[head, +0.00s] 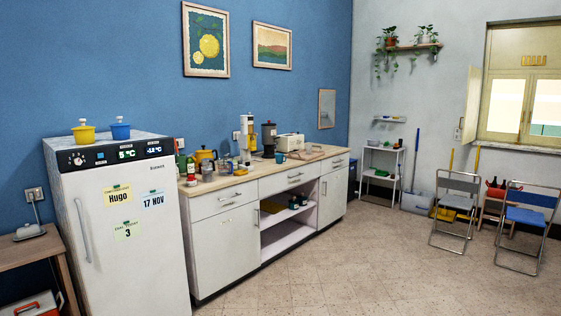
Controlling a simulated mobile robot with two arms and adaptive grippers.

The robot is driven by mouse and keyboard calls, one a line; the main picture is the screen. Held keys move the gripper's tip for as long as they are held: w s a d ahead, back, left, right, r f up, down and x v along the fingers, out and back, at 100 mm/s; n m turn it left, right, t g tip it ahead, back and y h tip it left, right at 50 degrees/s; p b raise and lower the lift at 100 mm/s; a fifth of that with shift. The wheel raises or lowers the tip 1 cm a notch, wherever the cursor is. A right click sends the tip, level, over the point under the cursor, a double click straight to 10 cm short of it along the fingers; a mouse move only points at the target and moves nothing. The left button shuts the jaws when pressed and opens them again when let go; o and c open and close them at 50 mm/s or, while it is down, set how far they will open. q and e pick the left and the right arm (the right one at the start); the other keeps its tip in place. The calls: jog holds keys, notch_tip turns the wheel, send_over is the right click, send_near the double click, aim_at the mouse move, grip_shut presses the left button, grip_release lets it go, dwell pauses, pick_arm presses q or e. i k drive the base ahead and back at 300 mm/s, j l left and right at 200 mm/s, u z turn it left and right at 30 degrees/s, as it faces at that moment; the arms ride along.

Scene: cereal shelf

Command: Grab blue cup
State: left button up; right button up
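A small blue cup (280,158) stands on the wooden counter top (228,178), near its front edge and in front of the white toaster-like appliance (290,142). A blue lidded pot (121,132) sits on top of the white fridge (128,215), beside a yellow lidded pot (83,134). Neither of my grippers shows in the head view, so I see no contact with the cup.
Jars, bottles and a yellow kettle (205,157) crowd the counter's left part. A juicer-like machine (247,135) and a dark canister (269,138) stand behind the cup. The tiled floor (335,240) before the cabinets is clear. Folding chairs (455,212) stand at the right.

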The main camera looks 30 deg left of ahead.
aim_at(279, 157)
jog(key=i+j+u, duration=0.2)
jog(key=i, duration=0.15)
jog(key=i+j+u, duration=0.25)
jog(key=i+l+u, duration=0.1)
jog(key=i+u, duration=0.25)
jog(key=i, duration=2.15)
